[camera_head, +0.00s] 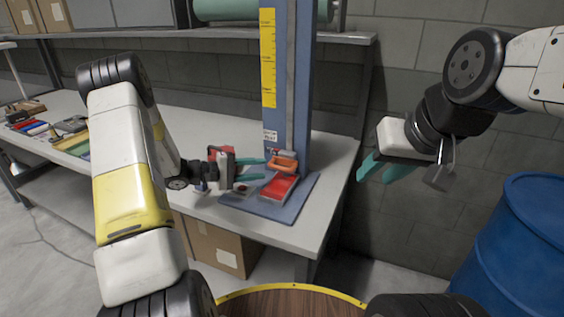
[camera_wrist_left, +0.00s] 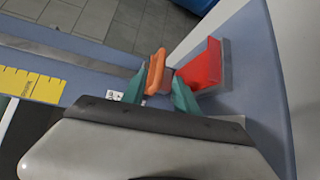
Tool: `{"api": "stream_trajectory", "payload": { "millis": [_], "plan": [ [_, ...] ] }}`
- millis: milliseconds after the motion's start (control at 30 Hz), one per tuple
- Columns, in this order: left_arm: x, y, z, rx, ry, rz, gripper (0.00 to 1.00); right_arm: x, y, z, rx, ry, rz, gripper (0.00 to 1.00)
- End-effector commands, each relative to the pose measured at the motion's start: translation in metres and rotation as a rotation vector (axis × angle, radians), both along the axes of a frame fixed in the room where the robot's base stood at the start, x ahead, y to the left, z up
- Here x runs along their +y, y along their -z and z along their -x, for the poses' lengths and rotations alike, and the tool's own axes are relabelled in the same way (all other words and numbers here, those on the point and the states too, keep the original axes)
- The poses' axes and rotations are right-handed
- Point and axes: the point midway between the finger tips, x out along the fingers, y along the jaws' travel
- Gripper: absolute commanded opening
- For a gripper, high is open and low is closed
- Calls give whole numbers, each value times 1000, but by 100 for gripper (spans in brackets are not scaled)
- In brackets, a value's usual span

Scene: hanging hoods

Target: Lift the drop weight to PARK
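The drop-weight tower (camera_head: 287,80) is a blue column with a yellow scale. An orange handle (camera_head: 284,165), seemingly the drop weight's, sits low on its rail just above a red block (camera_head: 278,188); the weight's body is mostly hidden. The left wrist view shows the orange handle (camera_wrist_left: 156,72) and red block (camera_wrist_left: 203,65). My left gripper (camera_head: 262,168) is open, its teal fingers pointing at the handle from the left. In the wrist view its tips (camera_wrist_left: 160,82) lie either side of the handle's near end; contact cannot be told. My right gripper (camera_head: 376,178) is open and empty, right of the bench.
The tower's blue base plate (camera_head: 240,203) lies on the white bench (camera_head: 335,165) near its right end. A shelf (camera_head: 200,38) runs behind. Tools lie at the bench's far left. A blue barrel (camera_head: 520,250) stands at the right. Cardboard boxes (camera_head: 215,245) are under the bench.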

Motion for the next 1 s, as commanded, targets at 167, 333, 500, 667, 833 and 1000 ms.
{"api": "stream_trajectory", "payload": {
  "millis": [167, 333, 500, 667, 833, 1000],
  "plan": [
    [-14, 4, -8, -1, -3, 7, 36, 0, 0, 0, 0, 0, 0, 36],
    [-40, 9, -19, -1, -2, 6, 36, 0, 0, 0, 0, 0, 0, 36],
    [-60, 12, -29, -1, -4, 6, 36, 0, 0, 0, 0, 0, 0, 36],
    [-68, 13, -32, -1, -5, 4, 36, 0, 0, 0, 0, 0, 0, 36],
    [-69, 13, -33, -1, -5, 4, 36, 0, 0, 0, 0, 0, 0, 36],
    [-69, 13, -33, -1, -5, 4, 18, 0, 0, 0, 0, 0, 0, 36]
  ]
}}
